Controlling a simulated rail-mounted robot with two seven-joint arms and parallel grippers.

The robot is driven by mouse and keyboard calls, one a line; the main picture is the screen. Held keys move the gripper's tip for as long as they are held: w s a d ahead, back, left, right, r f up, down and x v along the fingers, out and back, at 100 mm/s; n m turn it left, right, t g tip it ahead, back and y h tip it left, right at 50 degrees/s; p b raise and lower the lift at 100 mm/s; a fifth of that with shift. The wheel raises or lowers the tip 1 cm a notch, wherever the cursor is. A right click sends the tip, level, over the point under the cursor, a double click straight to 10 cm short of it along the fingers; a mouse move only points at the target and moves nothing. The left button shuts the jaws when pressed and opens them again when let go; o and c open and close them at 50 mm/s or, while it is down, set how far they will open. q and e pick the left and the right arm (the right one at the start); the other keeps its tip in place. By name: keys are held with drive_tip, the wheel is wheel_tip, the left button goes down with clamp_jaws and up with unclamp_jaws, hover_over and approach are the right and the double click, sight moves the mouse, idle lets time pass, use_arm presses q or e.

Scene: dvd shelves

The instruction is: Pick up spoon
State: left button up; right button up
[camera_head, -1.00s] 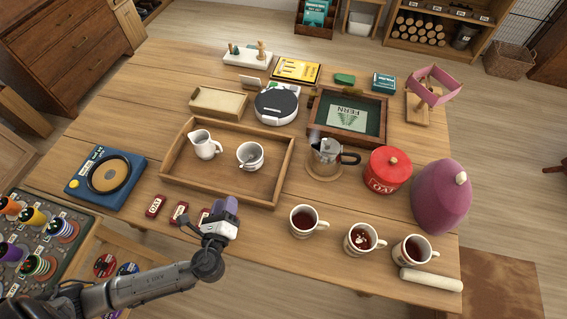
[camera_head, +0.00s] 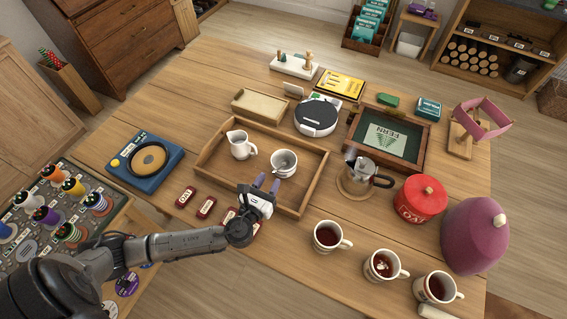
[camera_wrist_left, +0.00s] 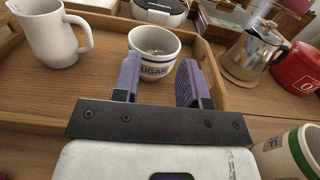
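The spoon (camera_head: 280,166) shows only as a small grey shape inside the white sugar cup (camera_head: 285,170); most of it is hidden. The cup stands upright in the wooden tray (camera_head: 312,188). In the left wrist view the cup (camera_wrist_left: 156,70), lettered "UGAR", stands ahead of my purple fingers, and the spoon is hard to make out in it. My left gripper (camera_head: 268,182) is open and empty at the tray's front edge, apart from the cup. It also shows in the left wrist view (camera_wrist_left: 160,80). My right gripper is not in view.
A white pitcher (camera_head: 240,146) stands left of the cup. A metal pot (camera_head: 362,174) and a red tin (camera_head: 420,200) are right of the tray. Several filled mugs, one of them nearest (camera_head: 328,236), stand in front. Small red boxes (camera_head: 206,208) lie near my arm.

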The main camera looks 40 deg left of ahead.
sight(277, 170)
use_arm(q)
drive_tip(key=shift+x, duration=3)
drive_tip(key=shift+s+a, duration=0.1)
clamp_jaws()
